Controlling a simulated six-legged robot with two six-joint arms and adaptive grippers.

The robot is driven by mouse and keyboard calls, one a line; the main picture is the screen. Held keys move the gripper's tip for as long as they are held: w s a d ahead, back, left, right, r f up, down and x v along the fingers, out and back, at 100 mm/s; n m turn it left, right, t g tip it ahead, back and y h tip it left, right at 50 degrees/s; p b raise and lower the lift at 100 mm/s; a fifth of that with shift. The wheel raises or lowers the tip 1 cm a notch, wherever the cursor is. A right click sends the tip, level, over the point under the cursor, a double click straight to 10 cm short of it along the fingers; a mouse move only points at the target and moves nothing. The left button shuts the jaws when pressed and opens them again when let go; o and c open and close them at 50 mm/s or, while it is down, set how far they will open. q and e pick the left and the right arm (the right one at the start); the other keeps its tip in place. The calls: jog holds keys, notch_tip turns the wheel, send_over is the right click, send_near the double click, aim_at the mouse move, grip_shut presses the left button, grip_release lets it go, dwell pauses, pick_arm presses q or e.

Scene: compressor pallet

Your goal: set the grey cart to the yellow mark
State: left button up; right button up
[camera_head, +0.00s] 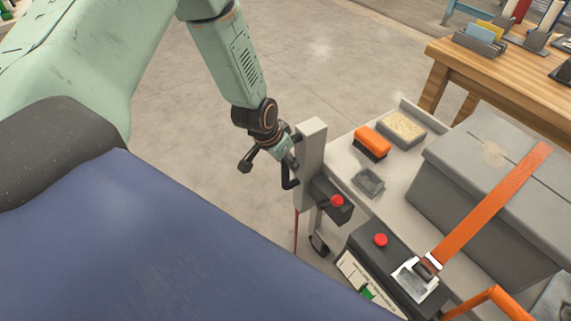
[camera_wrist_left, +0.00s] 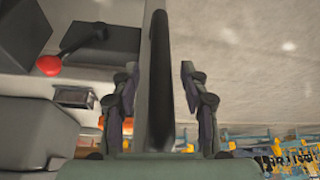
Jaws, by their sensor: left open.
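The grey cart (camera_head: 398,168) stands on the right in the head view, with an upright grey post (camera_head: 311,150) at its near left corner. A black bar handle (camera_head: 289,183) is on that post. My left gripper (camera_head: 287,160) is at the handle, left of the post. In the left wrist view the dark bar (camera_wrist_left: 160,95) runs between the two spread fingers of my gripper, with a gap visible at least on the right side. The fingers are open around it and do not grip it. No yellow mark shows on the floor. My right gripper is not in view.
The cart carries a grey box (camera_head: 480,165) under an orange strap (camera_head: 490,205), an orange brush (camera_head: 371,142) and a sponge tray (camera_head: 404,128). Red knobs (camera_head: 380,240) sit at its near edge. A wooden bench (camera_head: 480,75) stands behind. Floor (camera_head: 330,55) beyond the gripper is clear.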

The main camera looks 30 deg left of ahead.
pick_arm(q)
jog(key=shift+f, duration=0.15)
jog(key=shift+c, duration=0.3)
grip_shut()
dwell(0.5)
